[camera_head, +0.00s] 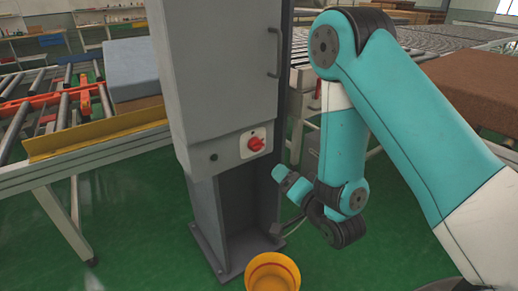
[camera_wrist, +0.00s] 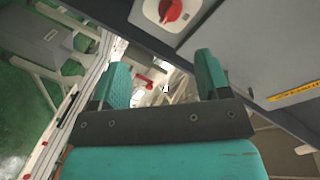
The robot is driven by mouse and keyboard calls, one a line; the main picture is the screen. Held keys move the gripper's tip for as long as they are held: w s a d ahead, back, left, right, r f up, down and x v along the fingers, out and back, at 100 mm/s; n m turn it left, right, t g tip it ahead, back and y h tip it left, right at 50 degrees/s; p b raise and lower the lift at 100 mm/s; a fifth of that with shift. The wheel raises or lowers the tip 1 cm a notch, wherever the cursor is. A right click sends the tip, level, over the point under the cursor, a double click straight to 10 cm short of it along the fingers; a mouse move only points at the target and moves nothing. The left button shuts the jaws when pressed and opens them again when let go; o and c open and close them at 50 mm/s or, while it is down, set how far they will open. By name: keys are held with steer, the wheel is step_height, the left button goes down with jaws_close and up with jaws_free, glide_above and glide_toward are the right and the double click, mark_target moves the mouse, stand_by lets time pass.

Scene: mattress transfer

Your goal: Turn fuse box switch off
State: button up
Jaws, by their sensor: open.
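The fuse box (camera_head: 215,75) is a tall grey cabinet on a dark grey post. Its red rotary switch (camera_head: 256,144) sits on a white plate at the lower front. The switch also shows at the top of the wrist view (camera_wrist: 171,10), above and between my fingers. My gripper (camera_head: 288,181) is to the right of and below the switch, apart from it. In the wrist view my gripper (camera_wrist: 165,82) has its two teal fingers spread with nothing between them. The switch's on or off marking is too small to read.
A yellow bucket (camera_head: 272,272) stands on the green floor below my arm. Roller conveyors with a blue mattress (camera_head: 131,67) and a brown mattress (camera_head: 470,93) stand on either side behind the cabinet. A handle (camera_head: 275,52) juts from the cabinet door.

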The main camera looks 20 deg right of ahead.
steer(key=s+t, duration=0.1)
steer(key=p, duration=0.2)
glide_toward(259, 149)
steer(key=w, duration=0.2)
steer(key=w+a, duration=0.1)
steer(key=w, duration=0.5)
steer(key=shift+w+a, duration=0.2)
steer(key=shift+a, duration=0.05)
steer(key=shift+w+a+f+p, duration=0.15)
steer(key=shift+w+p, duration=0.25)
steer(key=shift+w, duration=0.35)
steer(key=shift+c, duration=0.3)
steer(key=c, duration=0.9)
